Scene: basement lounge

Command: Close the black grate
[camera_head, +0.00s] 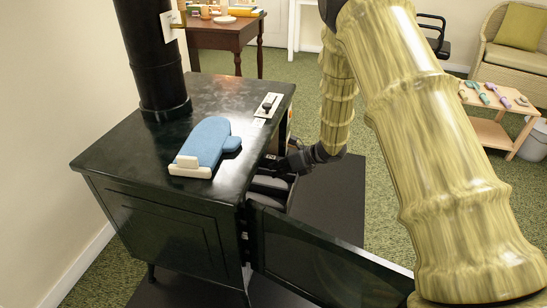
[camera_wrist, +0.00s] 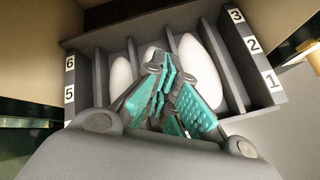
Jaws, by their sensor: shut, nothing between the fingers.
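A dark slotted rack, which appears to be the black grate (camera_wrist: 241,66), sticks out of the opening of a black stove (camera_head: 180,215). In the head view, part of the grate (camera_head: 270,184) shows between the stove front and its open door (camera_head: 330,268). In the wrist view its slots carry number labels at both sides, and several white rounded pieces (camera_wrist: 200,70) lie in them. My gripper (camera_wrist: 165,72) has teal ridged pads; its fingers are shut and empty, over the slots. Whether they touch the grate I cannot tell. In the head view, the fingertips are hidden.
A blue mitt (camera_head: 208,143) lies on the stove top, beside the black stovepipe (camera_head: 155,55). The open door swings out toward the lower right. A wooden table (camera_head: 225,33) stands behind. A low wooden stand (camera_head: 490,128) with tools and a wicker sofa (camera_head: 515,60) are at right.

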